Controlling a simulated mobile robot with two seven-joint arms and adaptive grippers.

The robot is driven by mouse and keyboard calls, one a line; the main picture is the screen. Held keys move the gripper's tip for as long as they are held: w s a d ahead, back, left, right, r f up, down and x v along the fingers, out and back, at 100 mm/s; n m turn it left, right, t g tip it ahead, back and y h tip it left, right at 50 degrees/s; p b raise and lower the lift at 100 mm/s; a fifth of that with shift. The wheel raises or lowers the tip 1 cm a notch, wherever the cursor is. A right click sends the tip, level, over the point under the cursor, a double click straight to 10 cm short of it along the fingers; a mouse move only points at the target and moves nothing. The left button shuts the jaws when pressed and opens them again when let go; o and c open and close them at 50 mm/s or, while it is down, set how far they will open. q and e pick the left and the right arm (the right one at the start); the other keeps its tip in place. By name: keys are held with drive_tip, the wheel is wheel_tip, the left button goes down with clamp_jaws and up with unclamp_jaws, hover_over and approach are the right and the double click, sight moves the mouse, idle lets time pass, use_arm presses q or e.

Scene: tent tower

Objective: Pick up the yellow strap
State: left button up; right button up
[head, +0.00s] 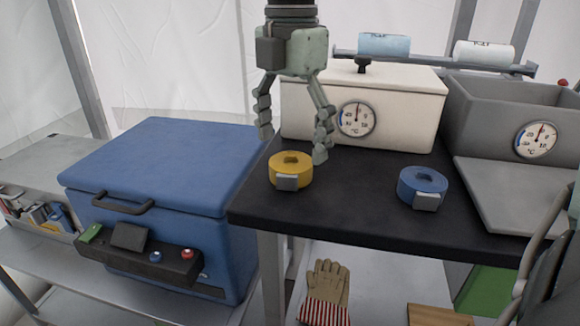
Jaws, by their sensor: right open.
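The yellow strap (291,163) is a rolled coil with a grey buckle on its front. It lies on the black tabletop (335,210), near its left end. My right gripper (293,147) points down from above, its two fingers spread and nothing between them. In the picture its fingertips appear just above and to either side of the yellow strap. I cannot tell the exact gap, and no contact is clear. My left gripper is not in view.
A blue strap (422,183) lies to the right. Behind stand a white box with a dial (390,90) and a grey bin (510,100); its lid (500,185) lies in front. A blue cooler (165,160) is left. Gloves (328,285) lie below.

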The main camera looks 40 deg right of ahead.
sight(290, 161)
wheel_tip(290, 161, down, 3)
drive_tip(key=shift+a+f, duration=0.1)
drive_tip(key=shift+f, duration=0.05)
drive_tip(key=shift+c, duration=0.2)
drive_tip(key=c, duration=1.2)
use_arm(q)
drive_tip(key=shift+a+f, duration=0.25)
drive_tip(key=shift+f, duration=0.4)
use_arm(e)
drive_tip(key=shift+c, duration=0.3)
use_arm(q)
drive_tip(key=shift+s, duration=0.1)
